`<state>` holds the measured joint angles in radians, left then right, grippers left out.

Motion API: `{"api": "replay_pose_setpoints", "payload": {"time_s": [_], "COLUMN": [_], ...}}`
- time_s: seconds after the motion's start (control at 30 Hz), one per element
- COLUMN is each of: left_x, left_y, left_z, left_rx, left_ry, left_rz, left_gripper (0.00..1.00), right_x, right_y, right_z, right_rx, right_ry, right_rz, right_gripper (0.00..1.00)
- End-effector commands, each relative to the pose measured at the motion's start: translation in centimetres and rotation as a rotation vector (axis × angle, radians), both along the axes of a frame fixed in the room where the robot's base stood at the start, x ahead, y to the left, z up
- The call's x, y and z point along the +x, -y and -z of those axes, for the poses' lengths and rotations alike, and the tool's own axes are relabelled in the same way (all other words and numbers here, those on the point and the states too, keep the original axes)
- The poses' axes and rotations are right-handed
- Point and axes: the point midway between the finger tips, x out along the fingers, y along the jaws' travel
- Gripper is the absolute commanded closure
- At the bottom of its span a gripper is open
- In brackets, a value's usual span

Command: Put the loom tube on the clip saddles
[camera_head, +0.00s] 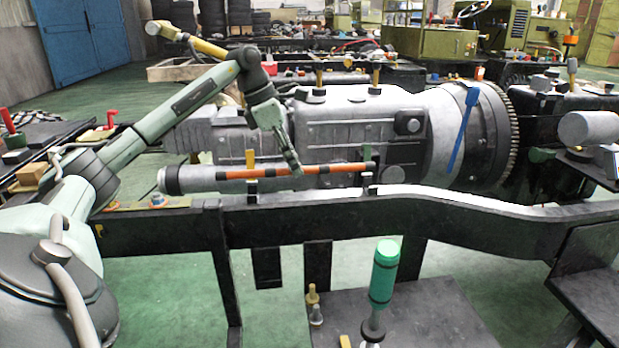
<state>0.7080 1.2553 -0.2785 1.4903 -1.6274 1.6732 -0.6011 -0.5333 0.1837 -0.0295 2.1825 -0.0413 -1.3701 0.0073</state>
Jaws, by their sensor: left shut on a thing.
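The loom tube (335,168) is a thin orange tube with dark bands. It lies nearly level above the black frame rail, its right end slightly higher. My left gripper (294,162) reaches down from above and is shut on the tube near its middle. One clip saddle (252,185) stands on the rail under the tube's left part, with a yellow piece above it. Another clip saddle (367,181) stands under the right end, with a green piece above it. I cannot tell whether the tube touches the saddles. My right gripper is not in view.
The black frame rail (300,222) crosses the view in front. A green-lit post (384,275) stands on a dark plate in front of the rail.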

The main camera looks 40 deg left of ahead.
Motion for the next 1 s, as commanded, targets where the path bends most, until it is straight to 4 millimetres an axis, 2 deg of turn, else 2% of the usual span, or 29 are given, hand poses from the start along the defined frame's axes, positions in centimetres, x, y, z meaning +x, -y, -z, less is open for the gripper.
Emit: {"api": "replay_pose_setpoints", "payload": {"time_s": [0.03, 0.1, 0.3, 0.47, 0.7, 1.0], "left_x": [1.4, 2.9, 5.8, 6.3, 6.2, 6.2], "left_y": [0.0, -0.2, -0.8, -1.0, -1.0, -1.0], "left_z": [0.3, 1.3, 3.3, 4.4, 7.6, 7.8], "left_rx": [-0.008, -0.007, -0.003, 0.0, 0.001, 0.002], "left_ry": [0.003, 0.003, 0.003, -0.001, 0.0, 0.002], "left_rz": [0.0, -0.001, -0.002, -0.001, 0.0, -0.001], "left_gripper": [1.0, 1.0, 1.0, 1.0, 1.0, 1.0], "right_x": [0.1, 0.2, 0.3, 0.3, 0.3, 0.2], "right_y": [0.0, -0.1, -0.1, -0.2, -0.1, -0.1], "right_z": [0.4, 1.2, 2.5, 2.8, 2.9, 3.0], "right_rx": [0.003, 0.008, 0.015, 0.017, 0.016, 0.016], "right_ry": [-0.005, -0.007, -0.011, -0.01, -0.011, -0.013], "right_rz": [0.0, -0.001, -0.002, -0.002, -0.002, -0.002], "right_gripper": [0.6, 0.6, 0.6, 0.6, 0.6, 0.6]}}
